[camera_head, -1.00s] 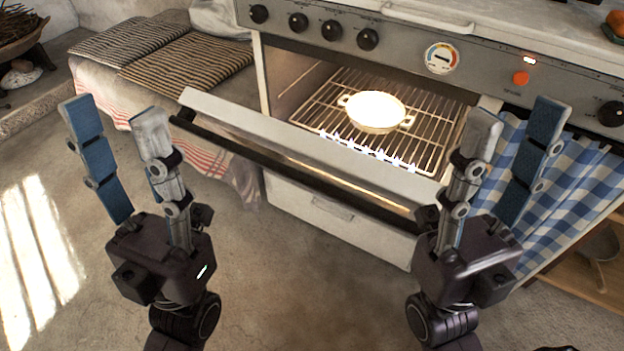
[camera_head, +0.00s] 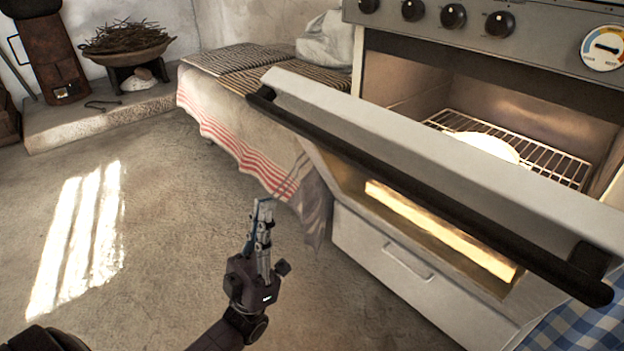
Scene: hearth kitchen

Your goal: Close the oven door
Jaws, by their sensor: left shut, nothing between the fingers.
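The oven door (camera_head: 400,135) is hinged at its bottom and stands partly open, tilted out from the lit oven. Its dark handle bar (camera_head: 420,196) runs along the top outer edge. Inside the oven, a white dish (camera_head: 488,146) sits on the wire rack (camera_head: 560,166). My left gripper (camera_head: 262,205) is shut and empty, low in front of the floor and the draped cloth, left of the door and apart from it. My right gripper is out of view.
A bench with striped mats (camera_head: 245,62) and a red-striped cloth (camera_head: 235,143) stands left of the oven. A drawer (camera_head: 408,262) is below the door. A blue checked curtain (camera_head: 572,328) hangs at the lower right. The floor at left is clear.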

